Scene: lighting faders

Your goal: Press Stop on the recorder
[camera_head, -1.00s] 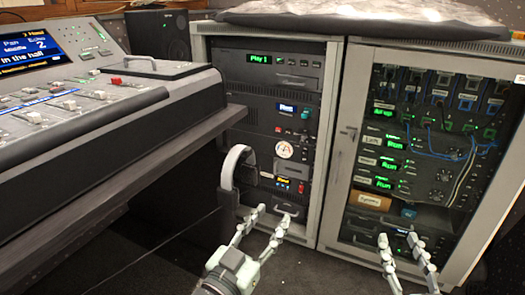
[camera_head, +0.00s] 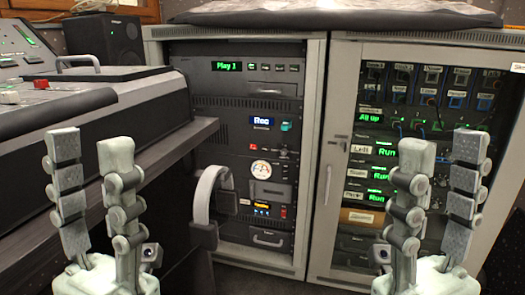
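The recorder appears to be the rack unit whose blue display reads "Rec" (camera_head: 262,121), in the left rack cabinet. Button labels are too small to read, so I cannot tell which is Stop. My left gripper (camera_head: 91,150) is upright, open and empty, in front of the mixing desk's side. My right gripper (camera_head: 445,150) is upright, open and empty, in front of the right cabinet. Neither appears to touch a button.
A unit reading "Play 1" (camera_head: 227,66) is above the recorder. Headphones (camera_head: 206,196) hang at the desk's edge (camera_head: 170,140), before the left cabinet's lower left. The right cabinet's door frame (camera_head: 327,185) stands alongside. The space between my grippers is otherwise clear.

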